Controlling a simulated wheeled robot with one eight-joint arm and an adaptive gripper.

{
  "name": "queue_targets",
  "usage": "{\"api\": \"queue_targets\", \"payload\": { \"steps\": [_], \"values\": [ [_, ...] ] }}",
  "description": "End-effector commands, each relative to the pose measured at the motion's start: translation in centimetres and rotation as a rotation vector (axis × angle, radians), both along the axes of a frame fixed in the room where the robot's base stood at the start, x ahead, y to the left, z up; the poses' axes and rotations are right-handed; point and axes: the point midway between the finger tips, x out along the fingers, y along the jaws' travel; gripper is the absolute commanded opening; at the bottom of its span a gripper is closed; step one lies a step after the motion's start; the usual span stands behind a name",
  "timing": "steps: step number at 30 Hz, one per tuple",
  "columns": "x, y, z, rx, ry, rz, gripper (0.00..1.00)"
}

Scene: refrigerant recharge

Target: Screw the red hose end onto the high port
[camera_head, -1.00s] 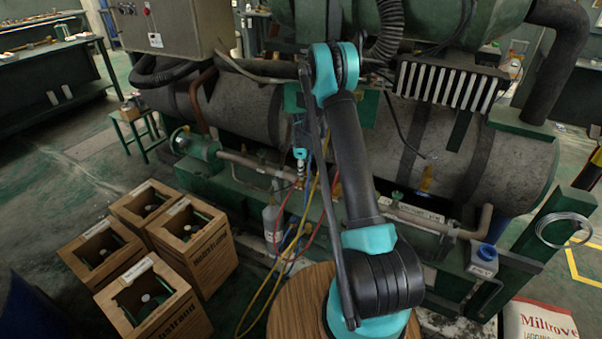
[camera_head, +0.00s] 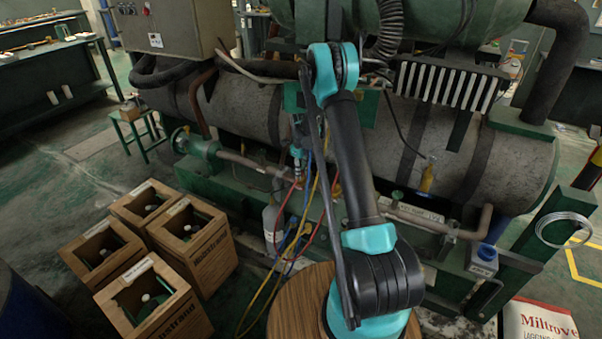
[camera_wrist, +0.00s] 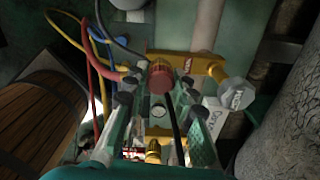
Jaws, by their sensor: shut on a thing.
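A round red hose end (camera_wrist: 160,76) sits between the fingertips of my gripper (camera_wrist: 158,90) in the wrist view, and the gripper is shut on it. The red hose (camera_wrist: 103,72) runs in from the left towards it. A yellow-brass fitting (camera_wrist: 205,67) lies right behind and beside the red end. I cannot tell whether the red end touches a port or has thread engaged. In the head view my gripper (camera_head: 299,145) is small, partly hidden by my arm, and close to the pipework at the machine's front. The high port cannot be made out for sure.
A grey hexagonal cap (camera_wrist: 236,93) with a white tag is just right of the fingers. Yellow and blue hoses (camera_wrist: 88,50) hang at the left. A grey bottle (camera_head: 272,222) stands below the pipework. Open wooden crates (camera_head: 190,235) stand on the floor at left.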

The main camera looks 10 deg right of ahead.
Motion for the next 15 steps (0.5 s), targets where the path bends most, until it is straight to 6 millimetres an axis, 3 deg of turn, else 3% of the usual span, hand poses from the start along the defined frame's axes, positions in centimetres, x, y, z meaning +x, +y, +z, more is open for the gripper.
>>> {"api": "queue_targets", "payload": {
  "steps": [4,15],
  "values": [
    [-0.08,0.03,-0.11,0.000,0.001,-0.096,0.00],
    [-0.10,0.04,-0.12,0.000,0.002,-0.144,0.00]
  ]
}}
